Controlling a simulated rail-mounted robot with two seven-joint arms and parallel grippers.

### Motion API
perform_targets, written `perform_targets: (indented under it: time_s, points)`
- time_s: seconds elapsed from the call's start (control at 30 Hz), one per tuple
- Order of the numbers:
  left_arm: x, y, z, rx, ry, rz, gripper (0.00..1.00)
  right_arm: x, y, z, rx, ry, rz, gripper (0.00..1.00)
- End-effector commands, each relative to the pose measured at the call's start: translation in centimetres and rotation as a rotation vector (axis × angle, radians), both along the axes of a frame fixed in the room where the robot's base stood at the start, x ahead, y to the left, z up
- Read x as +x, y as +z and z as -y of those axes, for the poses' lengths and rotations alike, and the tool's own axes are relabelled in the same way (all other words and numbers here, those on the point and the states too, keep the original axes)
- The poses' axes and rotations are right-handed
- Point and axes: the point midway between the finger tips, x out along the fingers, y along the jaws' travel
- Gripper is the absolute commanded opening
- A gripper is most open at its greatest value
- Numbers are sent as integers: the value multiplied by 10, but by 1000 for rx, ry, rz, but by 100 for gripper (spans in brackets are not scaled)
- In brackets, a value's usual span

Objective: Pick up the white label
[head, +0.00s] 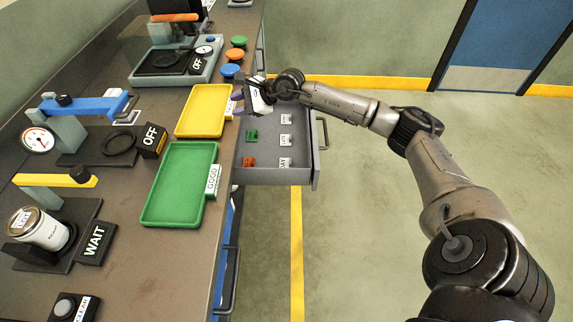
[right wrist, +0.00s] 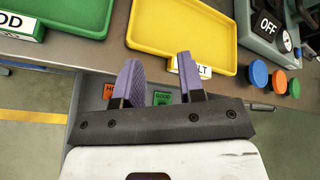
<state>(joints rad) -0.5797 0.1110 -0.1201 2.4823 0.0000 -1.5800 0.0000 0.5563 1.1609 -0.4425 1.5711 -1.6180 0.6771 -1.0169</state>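White labels (head: 285,140) with dark print lie in a column along the right side of the open drawer (head: 301,176) in the head view. In the same drawer a green label (head: 251,134) and an orange label (head: 249,162) lie on the left side. My right gripper (head: 240,97) is above the drawer's far left corner, beside the yellow tray, away from the white labels. In the right wrist view its two purple fingers (right wrist: 158,78) are apart with nothing between them. The gripper body hides most of the drawer there. My left gripper is not in view.
The yellow tray (head: 204,87) and green tray (head: 158,211) lie at the bench edge, each with a white tag. Blue, orange and green buttons (head: 230,71) stand behind the yellow tray. The floor right of the drawer is clear.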

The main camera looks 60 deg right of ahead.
Motion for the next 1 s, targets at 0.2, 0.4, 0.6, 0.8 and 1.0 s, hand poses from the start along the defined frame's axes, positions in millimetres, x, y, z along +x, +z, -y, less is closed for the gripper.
perform_targets:
  time_s: [0.2, 0.4, 0.6, 0.8, 1.0]
  points:
    - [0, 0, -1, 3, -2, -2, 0, -52, -68, 44, -516, 264, -376, 36]
    - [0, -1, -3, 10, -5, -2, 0, -104, -88, 65, -765, 582, -647, 36]
    - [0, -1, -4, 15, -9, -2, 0, -131, -90, 68, -841, 855, -729, 36]
    - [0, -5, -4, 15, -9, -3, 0, -130, -103, 67, -872, 927, -695, 36]
    - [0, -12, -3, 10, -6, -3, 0, -130, -139, 67, -873, 930, -692, 36]
